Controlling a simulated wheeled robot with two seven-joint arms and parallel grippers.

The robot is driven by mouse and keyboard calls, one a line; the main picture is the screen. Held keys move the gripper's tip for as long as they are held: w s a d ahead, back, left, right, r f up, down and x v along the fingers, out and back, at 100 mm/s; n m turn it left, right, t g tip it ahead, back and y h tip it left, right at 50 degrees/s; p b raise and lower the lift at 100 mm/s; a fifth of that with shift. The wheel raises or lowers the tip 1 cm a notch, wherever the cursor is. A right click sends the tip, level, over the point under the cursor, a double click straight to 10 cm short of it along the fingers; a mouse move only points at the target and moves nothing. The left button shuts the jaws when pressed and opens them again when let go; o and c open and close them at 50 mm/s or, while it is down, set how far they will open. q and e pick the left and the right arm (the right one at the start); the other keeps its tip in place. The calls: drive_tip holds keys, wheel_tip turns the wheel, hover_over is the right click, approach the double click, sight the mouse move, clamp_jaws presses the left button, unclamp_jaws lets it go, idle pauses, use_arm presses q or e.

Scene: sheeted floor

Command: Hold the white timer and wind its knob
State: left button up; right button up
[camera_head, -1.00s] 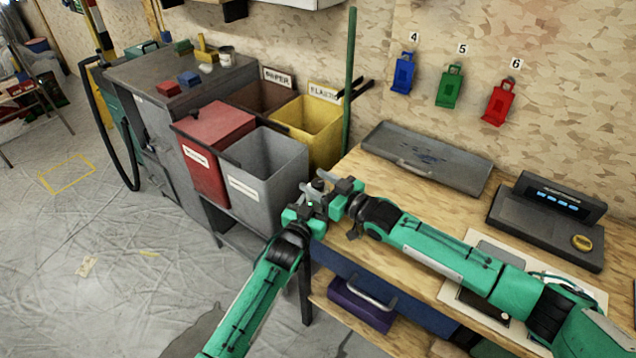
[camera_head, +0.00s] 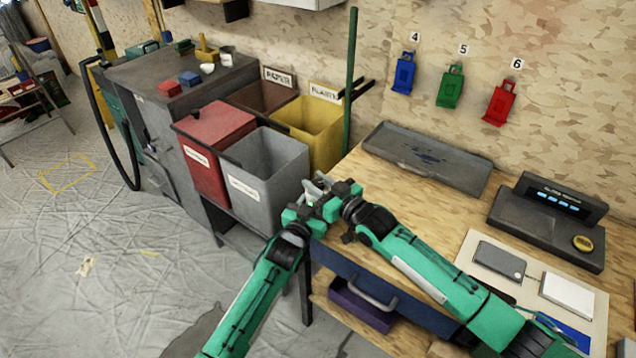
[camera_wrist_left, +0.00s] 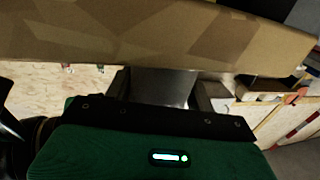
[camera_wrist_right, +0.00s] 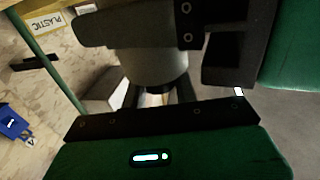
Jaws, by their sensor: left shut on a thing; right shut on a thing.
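Both grippers meet above the front left corner of the wooden bench. A small pale piece, seemingly the white timer (camera_head: 322,181), shows between them, mostly hidden by the fingers. My left gripper (camera_head: 305,209) is shut on it; in the left wrist view a grey surface (camera_wrist_left: 163,86) fills the gap between the fingers. My right gripper (camera_head: 337,194) is shut beside it from the right. In the right wrist view a grey round body (camera_wrist_right: 152,66) sits under a black finger of the other gripper, and my right fingers close at its near end. The knob cannot be made out clearly.
The wooden bench (camera_head: 425,207) carries a grey tray (camera_head: 425,152), a dark device with a display (camera_head: 548,215) and a pale board with flat items (camera_head: 500,258). Red (camera_head: 212,140) and grey (camera_head: 262,165) bins stand close behind the grippers. A green pole (camera_head: 350,75) rises nearby.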

drive_tip(key=shift+s+a+r+m+t+h, duration=0.2)
drive_tip(key=shift+a+m+t+h, duration=0.1)
drive_tip(key=shift+a+m+t, duration=0.1)
drive_tip(key=shift+d, duration=0.15)
drive_tip(key=shift+w+d+m+t+h, duration=0.1)
drive_tip(key=shift+m+t+h, duration=0.2)
drive_tip(key=shift+m+h, duration=0.15)
drive_tip(key=shift+d, duration=0.15)
drive_tip(key=o, duration=1)
drive_tip(key=shift+f, duration=0.15)
drive_tip(key=shift+c, duration=0.2)
drive_tip(key=shift+d, duration=0.1)
drive_tip(key=v, duration=1.2)
